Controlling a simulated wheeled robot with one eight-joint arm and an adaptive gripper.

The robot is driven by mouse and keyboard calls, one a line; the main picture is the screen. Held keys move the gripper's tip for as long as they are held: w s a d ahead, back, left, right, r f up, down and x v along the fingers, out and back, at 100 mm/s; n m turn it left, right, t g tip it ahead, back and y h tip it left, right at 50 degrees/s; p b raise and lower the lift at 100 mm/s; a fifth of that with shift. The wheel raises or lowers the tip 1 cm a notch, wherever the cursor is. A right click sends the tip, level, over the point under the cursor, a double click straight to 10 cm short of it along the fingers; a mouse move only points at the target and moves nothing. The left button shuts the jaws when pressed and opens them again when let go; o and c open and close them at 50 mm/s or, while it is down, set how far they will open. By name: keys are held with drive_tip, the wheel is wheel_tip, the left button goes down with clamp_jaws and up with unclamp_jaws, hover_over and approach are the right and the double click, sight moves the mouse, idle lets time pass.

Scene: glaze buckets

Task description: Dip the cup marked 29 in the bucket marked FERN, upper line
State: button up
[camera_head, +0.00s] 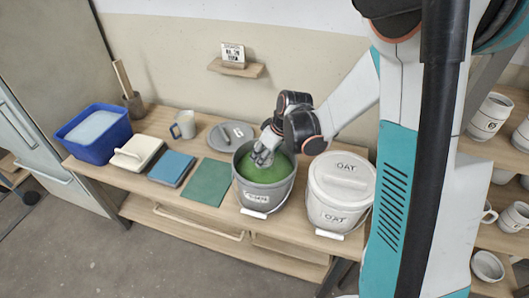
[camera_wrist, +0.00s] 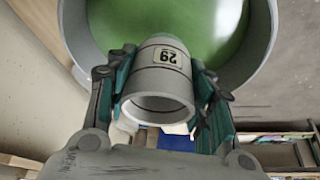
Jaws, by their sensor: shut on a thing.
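The grey cup (camera_wrist: 160,82) shows a 29 label in the wrist view, its open end facing the camera and its other end toward green glaze. My gripper (camera_wrist: 162,66) is shut on its sides, one finger on each. In the head view my gripper (camera_head: 262,156) reaches into the mouth of the grey bucket (camera_head: 262,200), whose small front label seems to read FERN. The green glaze (camera_head: 268,173) fills much of the bucket; it also shows in the wrist view (camera_wrist: 222,28). I cannot tell whether the cup touches the glaze.
A lidded OAT bucket (camera_head: 338,190) stands close on the right. A grey tray (camera_head: 231,136) lies behind.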

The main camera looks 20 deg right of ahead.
sight(265, 166)
drive_tip(key=shift+f+b, duration=0.55)
drive_tip(key=shift+f, duration=0.3)
wheel_tip(265, 166, down, 5)
drive_tip(key=b, duration=0.4)
drive_tip(key=shift+r, duration=0.15)
drive_tip(key=shift+f, duration=0.8)
drive_tip(key=shift+f, duration=0.1)
idle(1.7)
drive_tip(key=shift+r+p, duration=2.45)
drive_tip(key=shift+r, duration=1.15)
